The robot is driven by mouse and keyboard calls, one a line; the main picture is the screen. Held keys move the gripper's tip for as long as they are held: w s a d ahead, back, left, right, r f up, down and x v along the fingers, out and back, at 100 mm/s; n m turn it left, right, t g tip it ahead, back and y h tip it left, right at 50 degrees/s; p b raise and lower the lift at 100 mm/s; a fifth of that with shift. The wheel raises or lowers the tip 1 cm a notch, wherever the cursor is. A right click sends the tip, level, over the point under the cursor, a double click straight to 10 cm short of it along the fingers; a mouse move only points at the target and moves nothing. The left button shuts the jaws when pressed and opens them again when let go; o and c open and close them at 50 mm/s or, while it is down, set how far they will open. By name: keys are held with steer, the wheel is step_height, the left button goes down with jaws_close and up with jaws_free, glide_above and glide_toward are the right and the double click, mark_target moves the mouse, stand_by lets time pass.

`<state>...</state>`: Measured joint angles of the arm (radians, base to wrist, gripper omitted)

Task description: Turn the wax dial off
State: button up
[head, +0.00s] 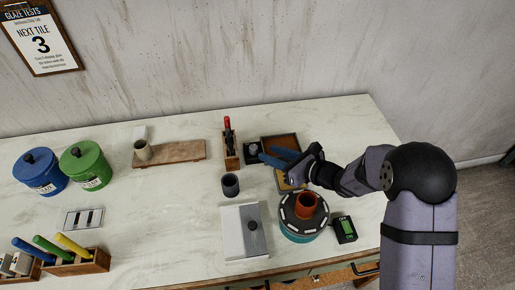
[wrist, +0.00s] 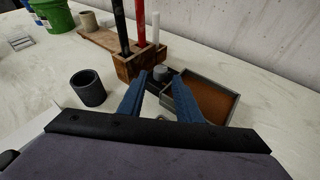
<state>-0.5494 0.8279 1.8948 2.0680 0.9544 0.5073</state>
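The knob's marking is too small to read.
A wooden holder (head: 231,161) with upright red and dark tools stands just left of the dial. A dark cup (head: 230,185) is in front of it. A wheel with an orange pot (head: 306,204) and a green-lit switch box (head: 344,229) stand nearer the front.

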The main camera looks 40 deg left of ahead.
mark_target(255, 148)
steer(key=shift+w+d+f+n, duration=0.1)
steer(key=shift+f+n, duration=0.1)
steer(key=shift+n, duration=0.4)
steer(key=shift+p+x, duration=1.35)
steer(key=shift+x, duration=2.35)
steer(key=shift+c, duration=0.3)
steer(key=c, duration=0.7)
